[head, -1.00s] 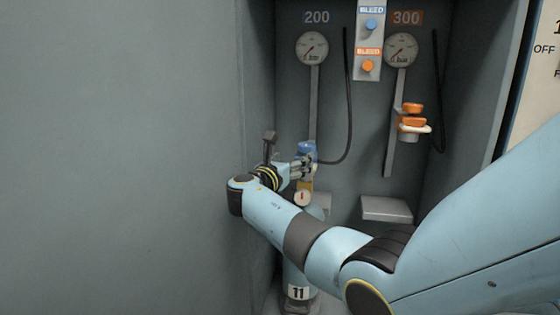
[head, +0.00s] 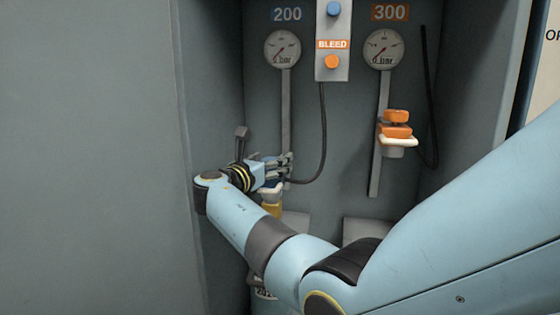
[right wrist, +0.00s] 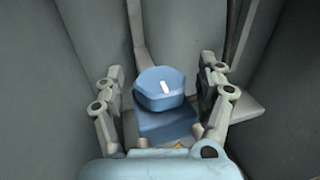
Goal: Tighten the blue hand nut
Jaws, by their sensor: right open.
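The blue hand nut (right wrist: 160,88) has a white mark on top and sits above a blue block (right wrist: 168,123) in the right wrist view. My right gripper (right wrist: 161,72) is open, with one finger on each side of the nut and visible gaps between. In the head view my right gripper (head: 284,167) is at the lower end of the strip under the 200 gauge, and its fingers hide the nut there. A pale and yellow fitting (head: 271,198) shows just below it. My left gripper is out of view.
The 200 gauge (head: 283,49) and 300 gauge (head: 384,49) are on the back wall. An orange hand nut (head: 396,124) sits on the right strip. A bleed panel (head: 332,40) and a black hose (head: 323,140) are between them. The cabinet's left wall (head: 208,110) is close to my wrist.

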